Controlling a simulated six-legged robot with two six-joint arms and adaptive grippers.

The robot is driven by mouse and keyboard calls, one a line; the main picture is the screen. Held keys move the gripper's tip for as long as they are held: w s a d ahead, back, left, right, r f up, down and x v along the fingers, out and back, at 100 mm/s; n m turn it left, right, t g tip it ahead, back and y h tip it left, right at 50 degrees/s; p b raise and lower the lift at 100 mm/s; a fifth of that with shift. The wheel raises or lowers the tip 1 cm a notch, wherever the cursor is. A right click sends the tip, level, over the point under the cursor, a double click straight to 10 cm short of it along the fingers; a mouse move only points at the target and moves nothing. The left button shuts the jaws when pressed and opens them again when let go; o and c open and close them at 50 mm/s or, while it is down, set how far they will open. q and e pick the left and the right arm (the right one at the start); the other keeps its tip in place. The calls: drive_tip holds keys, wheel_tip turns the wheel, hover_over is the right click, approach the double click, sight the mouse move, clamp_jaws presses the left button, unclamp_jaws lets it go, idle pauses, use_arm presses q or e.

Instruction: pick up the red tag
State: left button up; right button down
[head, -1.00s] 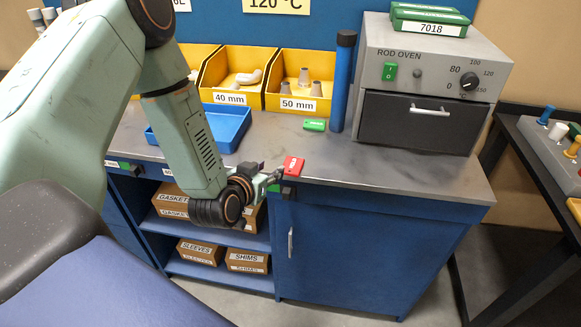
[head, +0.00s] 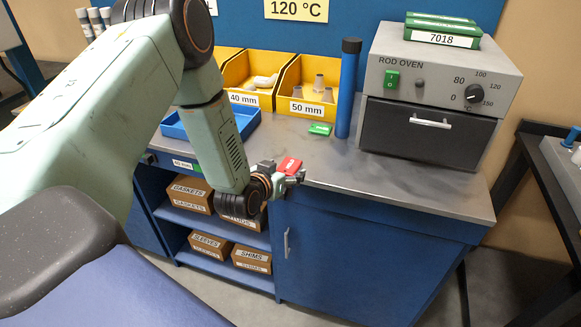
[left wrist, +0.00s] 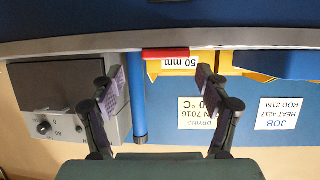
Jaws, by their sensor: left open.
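The red tag (head: 289,166) lies at the front edge of the grey counter, above the cabinet door. My left gripper (head: 290,177) is at that edge, just in front of the tag and partly over its lower side in the head view. In the left wrist view, which is upside down, the red tag (left wrist: 165,54) shows edge-on as a thin strip. It lies beyond the open, empty fingers (left wrist: 158,78), roughly midway between them, with a visible gap. I cannot tell the exact distance. My right gripper is not in view.
A green tag (head: 320,129) lies farther back on the counter (head: 400,185). Behind it stand yellow bins (head: 305,107), a blue tube (head: 349,90) and the rod oven (head: 430,95). A blue tray (head: 243,124) is at the left. Shelves with boxes (head: 205,245) lie below.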

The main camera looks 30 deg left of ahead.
sight(289, 167)
use_arm(q)
drive_tip(key=shift+w+a+f, duration=0.3)
drive_tip(key=shift+w+f, duration=0.05)
drive_tip(key=shift+w, duration=0.2)
drive_tip(key=shift+w+a+f, duration=0.3)
drive_tip(key=shift+w+f, duration=0.05)
drive_tip(key=shift+w, duration=0.15)
drive_tip(key=shift+s+d+r, duration=0.1)
drive_tip(key=shift+d+r, duration=0.1)
drive_tip(key=shift+c, duration=1.2)
drive_tip(key=shift+a+f, duration=0.15)
drive_tip(key=shift+a, duration=0.1)
drive_tip(key=c, duration=0.4)
drive_tip(key=shift+d, duration=0.25)
drive_tip(key=c, duration=0.6)
drive_tip(key=shift+a, duration=0.15)
